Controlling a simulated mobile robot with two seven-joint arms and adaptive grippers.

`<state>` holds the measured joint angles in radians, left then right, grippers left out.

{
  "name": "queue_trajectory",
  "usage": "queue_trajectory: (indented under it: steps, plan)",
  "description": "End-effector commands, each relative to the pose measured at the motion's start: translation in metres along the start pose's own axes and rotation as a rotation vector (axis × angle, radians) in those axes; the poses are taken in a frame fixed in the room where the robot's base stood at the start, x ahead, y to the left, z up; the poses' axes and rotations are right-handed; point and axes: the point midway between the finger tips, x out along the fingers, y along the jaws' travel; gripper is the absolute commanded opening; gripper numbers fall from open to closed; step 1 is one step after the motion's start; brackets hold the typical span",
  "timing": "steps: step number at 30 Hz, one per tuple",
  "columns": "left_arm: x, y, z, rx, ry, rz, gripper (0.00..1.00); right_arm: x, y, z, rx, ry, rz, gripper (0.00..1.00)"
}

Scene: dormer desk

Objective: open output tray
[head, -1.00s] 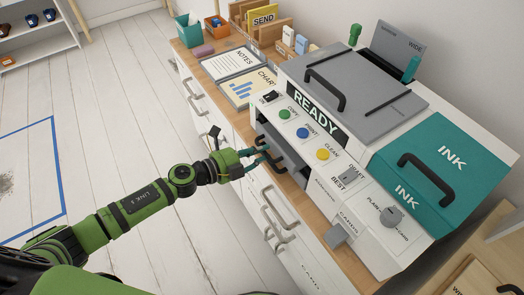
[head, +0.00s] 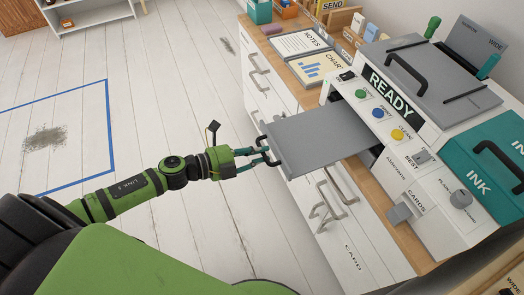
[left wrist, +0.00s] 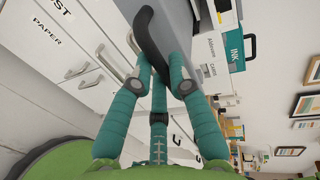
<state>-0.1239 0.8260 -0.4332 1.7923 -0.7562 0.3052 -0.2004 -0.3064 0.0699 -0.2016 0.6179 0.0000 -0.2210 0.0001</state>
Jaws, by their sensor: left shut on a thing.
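The output tray (head: 318,137) is a flat grey panel sticking out of the printer's front, over the desk edge and the drawers. A dark handle is on its outer end; the handle (left wrist: 157,45) shows large in the left wrist view. My left gripper (head: 268,156) is at the tray's outer end, its teal fingers shut on the handle. In the left wrist view the fingers (left wrist: 165,85) close around the dark handle's lower part. The white printer (head: 432,160) has a READY display and green, blue and yellow buttons. My right gripper is not in view.
White drawers (head: 350,235) with grey handles stand below the wooden desk top. Notes and chart sheets (head: 318,66) lie left of the printer. A teal ink cover (head: 490,150) is at the right.

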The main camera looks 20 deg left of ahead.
Motion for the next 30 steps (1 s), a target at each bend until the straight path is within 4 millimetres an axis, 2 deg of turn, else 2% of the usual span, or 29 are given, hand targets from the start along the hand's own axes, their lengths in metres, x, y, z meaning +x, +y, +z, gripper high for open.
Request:
queue_trajectory:
  steps: [12, 13, 14, 25, 30]
  plan:
    - [-0.002, 0.0, 0.0, 0.001, -0.001, 0.0, 0.0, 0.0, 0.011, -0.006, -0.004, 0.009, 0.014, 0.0]
    - [-0.002, 0.0, 0.0, 0.001, -0.001, 0.0, 0.3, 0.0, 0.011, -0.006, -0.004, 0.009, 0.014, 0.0]
    - [-0.002, 0.0, 0.0, 0.0, -0.001, 0.0, 0.42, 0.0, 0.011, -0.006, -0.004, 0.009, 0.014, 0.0]
    - [-0.003, 0.0, 0.0, 0.0, -0.001, 0.0, 0.42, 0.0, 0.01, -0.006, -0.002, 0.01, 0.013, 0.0]
    - [-0.018, 0.001, 0.0, -0.002, -0.001, 0.001, 0.42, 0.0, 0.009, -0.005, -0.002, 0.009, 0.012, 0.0]
